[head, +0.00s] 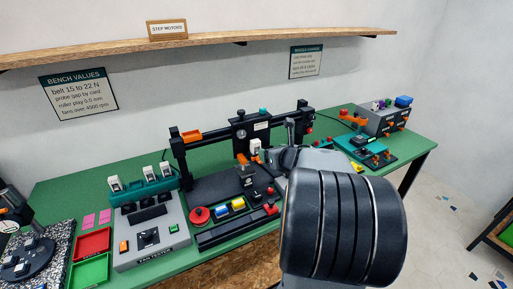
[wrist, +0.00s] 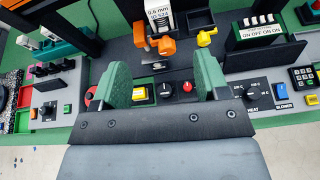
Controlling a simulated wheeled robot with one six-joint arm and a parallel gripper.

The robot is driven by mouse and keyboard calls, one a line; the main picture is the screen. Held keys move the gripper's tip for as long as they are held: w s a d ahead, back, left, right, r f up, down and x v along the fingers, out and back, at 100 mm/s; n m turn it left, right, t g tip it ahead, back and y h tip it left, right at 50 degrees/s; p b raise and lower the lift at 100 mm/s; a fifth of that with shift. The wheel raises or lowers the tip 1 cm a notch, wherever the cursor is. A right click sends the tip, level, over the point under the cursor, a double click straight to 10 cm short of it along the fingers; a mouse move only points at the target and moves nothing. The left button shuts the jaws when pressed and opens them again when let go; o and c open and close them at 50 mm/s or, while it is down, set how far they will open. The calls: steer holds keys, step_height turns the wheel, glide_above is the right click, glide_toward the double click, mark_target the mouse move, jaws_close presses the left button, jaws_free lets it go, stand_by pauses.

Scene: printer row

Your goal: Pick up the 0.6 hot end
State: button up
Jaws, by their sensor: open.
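The 0.6 hot end shows in the wrist view as a white tag (wrist: 158,16) reading "0.6 mm" with a second line. It is upright at the top of the picture, above an orange part (wrist: 154,47); its top is cut off. In the head view a white tag (head: 256,144) stands at the printer carriage, its text too small to read. My gripper (wrist: 163,76) is open, with its two green-padded fingers apart and nothing between them. The tag lies beyond the fingertips, roughly centred between them. My arm hides much of the gripper in the head view.
A teal rack (head: 146,190) with several white-tagged parts stands left of the printer. The printer's front panel (wrist: 174,98) with buttons and knobs lies below my fingers. An orange lever (wrist: 140,30) and a yellow part (wrist: 207,36) flank the tag. Red (head: 92,243) and green trays lie at the left.

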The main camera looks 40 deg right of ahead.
mark_target(257, 146)
steer(key=shift+n, duration=0.4)
steer(key=x, duration=0.8)
steer(key=shift+w+a+r, duration=0.1)
steer(key=shift+a+r, duration=0.05)
steer(key=shift+a, duration=0.05)
steer(key=shift+d+p+x, duration=0.1)
steer(key=shift+p+x, duration=0.4)
steer(key=shift+x, duration=0.95)
steer(key=shift+d+p+x, duration=0.15)
steer(key=shift+p+x, duration=0.3)
steer(key=shift+x, duration=1.05)
steer(key=shift+r, duration=0.1)
steer(key=c, duration=1)
